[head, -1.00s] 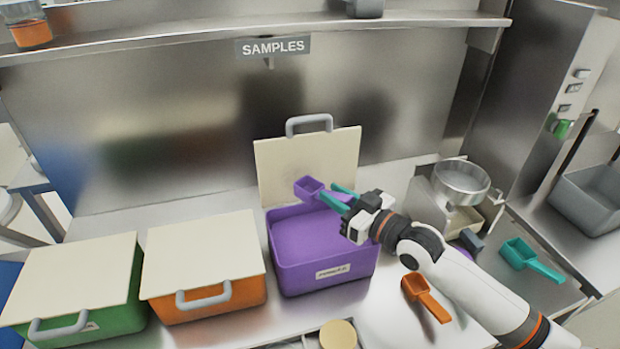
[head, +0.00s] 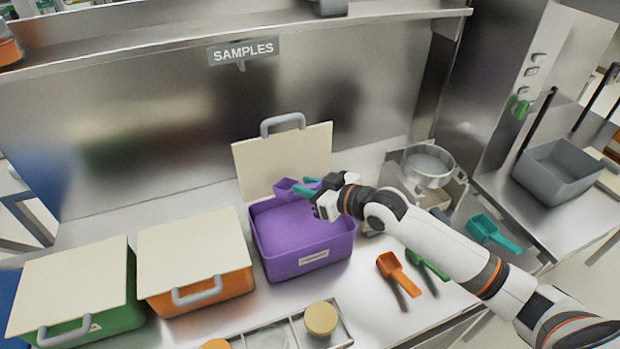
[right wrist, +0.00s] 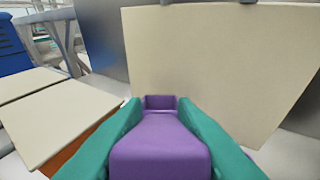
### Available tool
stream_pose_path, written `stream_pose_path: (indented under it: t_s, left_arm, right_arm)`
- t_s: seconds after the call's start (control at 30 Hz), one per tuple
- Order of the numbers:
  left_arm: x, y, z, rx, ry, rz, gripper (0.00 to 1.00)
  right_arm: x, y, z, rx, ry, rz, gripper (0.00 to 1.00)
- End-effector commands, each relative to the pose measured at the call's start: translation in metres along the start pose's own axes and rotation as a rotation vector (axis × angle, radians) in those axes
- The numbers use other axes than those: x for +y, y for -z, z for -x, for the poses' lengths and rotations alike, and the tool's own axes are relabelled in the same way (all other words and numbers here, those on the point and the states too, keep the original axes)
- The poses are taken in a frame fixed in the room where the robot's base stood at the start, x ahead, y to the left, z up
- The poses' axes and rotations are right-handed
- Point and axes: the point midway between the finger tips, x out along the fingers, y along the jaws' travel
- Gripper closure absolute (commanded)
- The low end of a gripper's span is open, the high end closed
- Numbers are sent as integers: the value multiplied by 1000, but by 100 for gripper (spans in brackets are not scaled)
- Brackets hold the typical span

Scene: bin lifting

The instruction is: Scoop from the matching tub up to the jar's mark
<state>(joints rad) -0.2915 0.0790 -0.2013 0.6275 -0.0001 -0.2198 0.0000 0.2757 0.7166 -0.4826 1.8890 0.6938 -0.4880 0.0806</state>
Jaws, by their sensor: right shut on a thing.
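My right gripper (head: 307,187) has teal fingers and is shut on the handle of a purple scoop (head: 286,188). The scoop also shows between the fingers in the right wrist view (right wrist: 160,150). Gripper and scoop are over the back of the open purple tub (head: 308,263). The tub holds purple material (head: 298,228), and its cream lid (head: 275,158) stands raised behind it. I cannot tell whether the scoop holds anything. No jar with a readable mark shows clearly. My left gripper is not in view.
An orange tub (head: 212,305) and a green tub (head: 70,335) stand lidded at left. An orange scoop (head: 399,272), green scoop (head: 430,268) and teal scoop (head: 492,233) lie at right. A tray at front holds a tan round item (head: 321,318). A metal pan (head: 428,165) stands behind my arm.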

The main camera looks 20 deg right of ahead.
Motion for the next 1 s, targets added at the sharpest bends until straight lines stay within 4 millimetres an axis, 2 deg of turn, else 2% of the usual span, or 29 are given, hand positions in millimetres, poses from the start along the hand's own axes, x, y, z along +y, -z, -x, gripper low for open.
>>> stream_pose_path:
  t_s: [0.03, 0.33, 0.4, 1.0]
  left_arm:
    - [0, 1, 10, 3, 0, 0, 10]
    - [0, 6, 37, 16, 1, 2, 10]
    - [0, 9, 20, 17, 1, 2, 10]
    - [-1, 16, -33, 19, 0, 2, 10]
  right_arm:
    - [0, -6, 1, 18, -1, 0, 95]
    - [0, -9, -3, 146, -1, 0, 95]
    - [1, 9, -8, 149, -1, -1, 95]
    - [0, 60, -24, 145, -1, 0, 95]
